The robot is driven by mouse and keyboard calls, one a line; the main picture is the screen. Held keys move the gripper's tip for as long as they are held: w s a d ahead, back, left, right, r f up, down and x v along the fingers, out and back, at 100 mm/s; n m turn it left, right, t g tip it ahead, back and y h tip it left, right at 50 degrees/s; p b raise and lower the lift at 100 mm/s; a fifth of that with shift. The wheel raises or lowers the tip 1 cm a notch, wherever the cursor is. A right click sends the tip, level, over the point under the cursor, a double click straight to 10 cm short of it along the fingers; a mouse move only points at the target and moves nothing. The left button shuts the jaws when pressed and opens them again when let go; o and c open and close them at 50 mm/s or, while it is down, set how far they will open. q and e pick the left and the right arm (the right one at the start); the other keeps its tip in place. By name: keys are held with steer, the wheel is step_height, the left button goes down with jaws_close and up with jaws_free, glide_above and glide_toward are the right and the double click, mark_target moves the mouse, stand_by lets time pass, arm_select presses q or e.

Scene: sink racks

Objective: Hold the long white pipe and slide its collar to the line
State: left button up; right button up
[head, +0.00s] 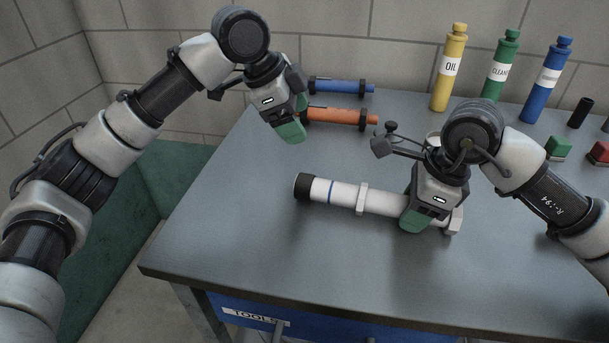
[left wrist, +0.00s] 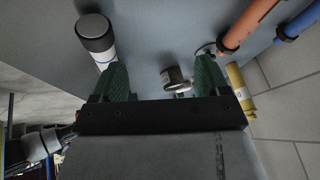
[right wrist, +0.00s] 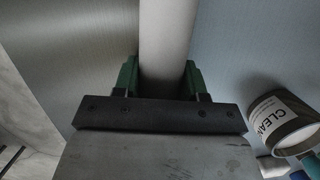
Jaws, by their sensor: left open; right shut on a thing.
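The long white pipe (head: 335,192) lies on the grey table, with a black cap (head: 302,187) on its left end. A blue line (head: 331,190) rings it near that cap. The white collar (head: 362,198) sits around the pipe, to the right of the line and apart from it. My right gripper (head: 416,217) is shut on the pipe right of the collar; the pipe (right wrist: 167,40) runs between its fingers in the right wrist view. My left gripper (head: 291,132) is open and empty above the table, behind the capped end. The cap (left wrist: 93,28) also shows in the left wrist view.
An orange tube (head: 335,116) and a blue tube (head: 340,87) lie behind my left gripper. Yellow (head: 449,70), green (head: 497,75) and blue bottles (head: 550,77) stand along the back. The table's front left is clear.

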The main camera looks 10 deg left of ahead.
mark_target(303, 176)
arm_select(q)
steer(key=s+d+m+g+y, duration=0.1)
steer(key=s+m+g+y, duration=0.15)
steer(key=s, duration=0.35)
steer(key=shift+g, duration=0.25)
steer(key=x, duration=1)
steer(key=shift+s+f, duration=0.15)
steer(key=shift+d, duration=0.1)
steer(key=c, duration=0.9)
